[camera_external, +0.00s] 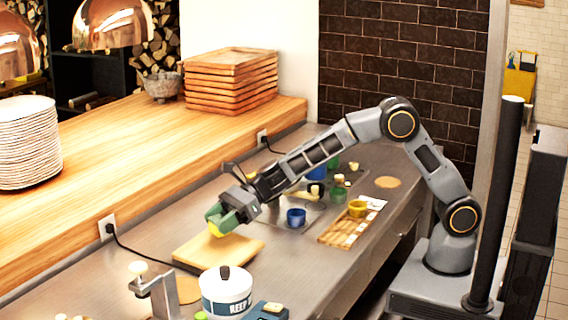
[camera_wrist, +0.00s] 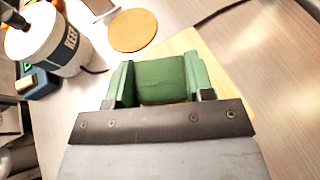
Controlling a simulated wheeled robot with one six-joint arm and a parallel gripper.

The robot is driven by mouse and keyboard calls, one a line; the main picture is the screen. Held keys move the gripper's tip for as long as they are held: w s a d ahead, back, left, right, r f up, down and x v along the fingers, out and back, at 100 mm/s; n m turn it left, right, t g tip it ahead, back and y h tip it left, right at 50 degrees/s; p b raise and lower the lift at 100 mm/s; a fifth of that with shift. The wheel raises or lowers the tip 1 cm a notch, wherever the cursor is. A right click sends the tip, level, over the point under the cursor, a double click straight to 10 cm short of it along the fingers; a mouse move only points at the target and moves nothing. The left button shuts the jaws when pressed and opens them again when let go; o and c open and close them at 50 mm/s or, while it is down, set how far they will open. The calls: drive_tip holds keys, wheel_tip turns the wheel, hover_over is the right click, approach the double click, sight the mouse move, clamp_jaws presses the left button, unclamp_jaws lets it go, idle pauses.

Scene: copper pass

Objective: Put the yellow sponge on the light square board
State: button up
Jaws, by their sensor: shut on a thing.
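The yellow sponge (camera_external: 216,230) has a green face and is between the fingers of my gripper (camera_external: 222,214). In the wrist view the green face of the sponge (camera_wrist: 160,78) fills the space between the two green fingers of my gripper (camera_wrist: 160,84), which is shut on it. The light square board (camera_external: 220,253) lies flat on the steel counter, below the sponge; part of the board also shows in the wrist view (camera_wrist: 232,85). The sponge overlaps the far part of the board in the external view. I cannot tell whether they touch.
A white pot (camera_external: 226,294) with a dark knob stands near the board's front side. A round brown mat (camera_wrist: 133,30) lies beside the board. A blue cup (camera_external: 296,217) and a slatted wooden board (camera_external: 340,232) with a yellow bowl (camera_external: 357,208) are to the right.

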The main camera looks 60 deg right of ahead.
sight(219, 233)
drive_tip(key=shift+w+a+f, duration=0.2)
drive_tip(key=shift+f, duration=0.15)
drive_tip(key=shift+w+f, duration=0.1)
drive_tip(key=shift+f, duration=1.5)
drive_tip(key=shift+f+b, duration=0.1)
drive_tip(key=shift+b, duration=0.25)
drive_tip(key=shift+f, duration=0.15)
drive_tip(key=o, duration=0.9)
drive_tip(key=shift+r, duration=0.3)
drive_tip(key=v, duration=1.2)
drive_tip(key=shift+f+b, duration=0.1)
drive_tip(key=shift+b, duration=0.2)
